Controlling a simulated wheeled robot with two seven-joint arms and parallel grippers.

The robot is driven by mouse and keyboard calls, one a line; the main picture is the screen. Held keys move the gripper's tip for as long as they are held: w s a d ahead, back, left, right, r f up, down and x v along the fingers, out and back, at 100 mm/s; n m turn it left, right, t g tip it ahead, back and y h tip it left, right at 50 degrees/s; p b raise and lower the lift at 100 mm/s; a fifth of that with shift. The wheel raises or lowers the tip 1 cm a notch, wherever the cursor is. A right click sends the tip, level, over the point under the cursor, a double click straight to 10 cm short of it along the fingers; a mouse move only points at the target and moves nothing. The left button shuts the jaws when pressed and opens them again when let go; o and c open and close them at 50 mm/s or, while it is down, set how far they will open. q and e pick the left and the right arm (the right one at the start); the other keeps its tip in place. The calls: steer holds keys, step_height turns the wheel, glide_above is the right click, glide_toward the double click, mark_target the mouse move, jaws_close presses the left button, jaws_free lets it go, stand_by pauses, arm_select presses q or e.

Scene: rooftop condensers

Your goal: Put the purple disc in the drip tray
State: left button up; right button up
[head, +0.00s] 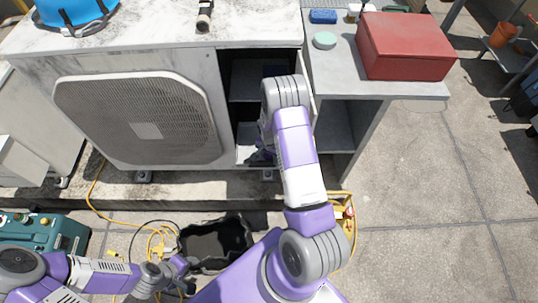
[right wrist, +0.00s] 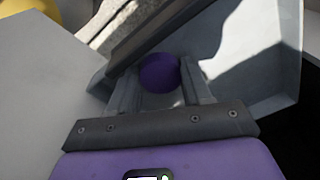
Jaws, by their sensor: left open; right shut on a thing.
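The purple disc (right wrist: 159,73) shows as a round purple face between the two fingers of my right gripper (right wrist: 160,88) in the right wrist view. My right gripper is shut on it. In the head view this gripper (head: 262,157) is low inside the open bay of the condenser (head: 205,110), largely hidden by my arm, and the disc cannot be made out there. A pale, walled tray-like part (right wrist: 255,60) lies just beyond the fingers; I cannot tell whether the disc touches it. My left gripper (head: 186,272) is open and empty, low at the left.
A black open tub (head: 232,237) sits on the ground near my left gripper. A grey side bench (head: 340,75) holds a red box (head: 405,45), a mint disc (head: 325,40) and a blue sponge (head: 323,16). A yellow cable (head: 92,195) runs along the ground.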

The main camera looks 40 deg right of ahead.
mark_target(269, 157)
steer(key=shift+r, duration=0.15)
steer(key=o, duration=1.1)
step_height(269, 157, up, 12)
steer(key=p, duration=0.5)
steer(key=s+a+f+n+y, duration=0.1)
steer(key=s+a+f+n, duration=0.1)
steer(key=s+a, duration=0.3)
steer(key=s+a+f+n+y, duration=0.2)
steer(key=s+a+n, duration=0.3)
steer(key=a, duration=0.9)
steer(key=s+a+f+n+y, duration=0.1)
steer(key=s+a+f+n, duration=0.2)
steer(key=a, duration=0.7)
steer(key=shift+s+f+n+y+b, duration=0.1)
steer(key=shift+s+n+y+b, duration=0.25)
steer(key=shift+s, duration=0.9)
